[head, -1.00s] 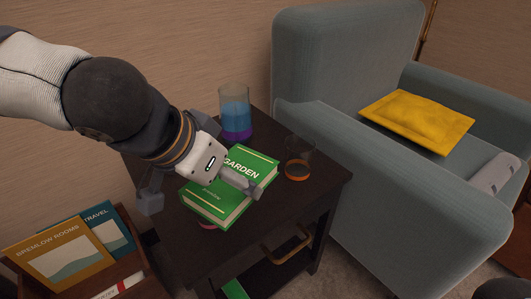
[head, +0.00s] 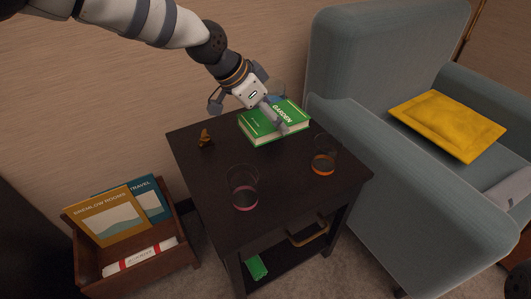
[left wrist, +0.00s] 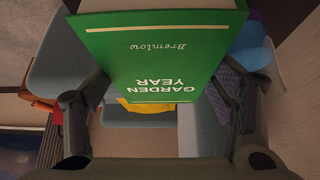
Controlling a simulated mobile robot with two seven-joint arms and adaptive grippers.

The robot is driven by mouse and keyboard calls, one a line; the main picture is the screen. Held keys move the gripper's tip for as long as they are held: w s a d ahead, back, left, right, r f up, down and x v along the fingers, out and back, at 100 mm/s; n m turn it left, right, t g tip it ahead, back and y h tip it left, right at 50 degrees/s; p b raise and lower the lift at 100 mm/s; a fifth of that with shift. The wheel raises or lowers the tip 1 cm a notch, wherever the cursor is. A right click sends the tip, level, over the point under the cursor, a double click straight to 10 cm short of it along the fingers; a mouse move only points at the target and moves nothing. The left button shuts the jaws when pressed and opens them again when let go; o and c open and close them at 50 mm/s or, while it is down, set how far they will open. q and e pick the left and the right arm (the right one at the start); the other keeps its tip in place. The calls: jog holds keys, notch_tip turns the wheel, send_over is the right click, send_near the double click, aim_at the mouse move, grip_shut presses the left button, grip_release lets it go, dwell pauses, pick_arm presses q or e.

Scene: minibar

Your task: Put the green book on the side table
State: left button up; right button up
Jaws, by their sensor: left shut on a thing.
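The green book (head: 275,122), titled Garden Year, is over the back of the dark side table (head: 200,180), cover up. I cannot tell whether it touches the top. My left gripper (head: 248,112) is shut on the book from above. The left wrist view shows the green book (left wrist: 165,60) between the two fingers of my left gripper (left wrist: 160,100). My right gripper is not in view.
A blue glass (head: 278,92) is partly hidden behind the book. A pink-based glass (head: 243,187), an orange-based glass (head: 322,155) and a small brown figurine (head: 206,138) stand on the table. A grey armchair (head: 400,190) is right, a magazine box (head: 140,262) left.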

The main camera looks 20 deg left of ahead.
aim_at(247, 136)
pick_arm(q)
notch_tip(247, 136, down, 14)
jog(key=shift+r+b, duration=0.2)
jog(key=shift+b, duration=0.7)
jog(key=o, duration=1.3)
jog(key=shift+r, duration=0.1)
jog(key=p+v, duration=0.3)
jog(key=v, duration=0.8)
jog(key=shift+w, duration=0.1)
jog(key=shift+s+a+r, duration=0.15)
jog(key=shift+s+r, duration=0.2)
